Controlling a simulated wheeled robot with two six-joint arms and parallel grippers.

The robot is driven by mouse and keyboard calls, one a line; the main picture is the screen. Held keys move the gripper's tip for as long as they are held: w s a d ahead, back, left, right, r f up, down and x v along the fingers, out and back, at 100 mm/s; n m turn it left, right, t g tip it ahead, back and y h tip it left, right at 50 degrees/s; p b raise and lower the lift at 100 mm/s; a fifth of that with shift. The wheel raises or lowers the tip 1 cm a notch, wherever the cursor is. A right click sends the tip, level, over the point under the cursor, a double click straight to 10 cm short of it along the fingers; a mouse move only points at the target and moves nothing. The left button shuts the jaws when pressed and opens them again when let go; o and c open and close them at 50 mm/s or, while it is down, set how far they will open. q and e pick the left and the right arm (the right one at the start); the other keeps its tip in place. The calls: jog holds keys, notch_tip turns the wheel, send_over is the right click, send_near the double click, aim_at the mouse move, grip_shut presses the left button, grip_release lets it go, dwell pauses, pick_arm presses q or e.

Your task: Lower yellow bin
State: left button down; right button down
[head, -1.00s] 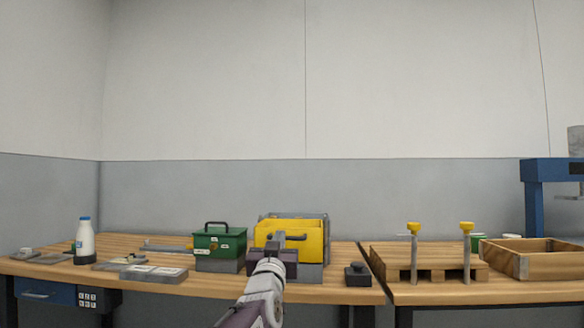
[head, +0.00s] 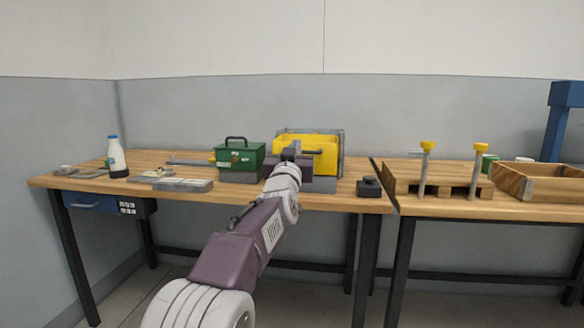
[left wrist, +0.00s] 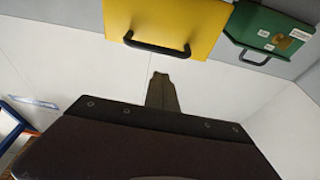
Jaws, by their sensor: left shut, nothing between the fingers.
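The yellow bin (head: 322,141) sits upright at the back of the left bench, in a grey frame or holder. A dark handle (head: 314,152) is on its front. The bin also shows at the top of the left wrist view (left wrist: 190,20), with its dark handle below it. My left gripper (head: 291,152) is shut and empty in front of the bin and hides part of its left front. In the left wrist view the shut fingers (left wrist: 162,92) point at the bin's handle, with a visible gap between. My right gripper is not in view.
A green box (head: 240,155) with a dark handle stands just left of the bin. A small dark block (head: 369,187) is to its right. A white bottle (head: 116,158) and flat items are further left. Yellow-topped posts (head: 423,175) and a wooden tray (head: 545,181) are on the right bench.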

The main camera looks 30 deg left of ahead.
pick_arm(q)
jog(key=s+d+f, duration=0.2)
jog(key=s+f, duration=0.4)
jog(key=f, duration=0.1)
jog(key=shift+s+f+b, duration=0.15)
jog(key=shift+f+b, duration=0.05)
jog(key=shift+b, duration=0.2)
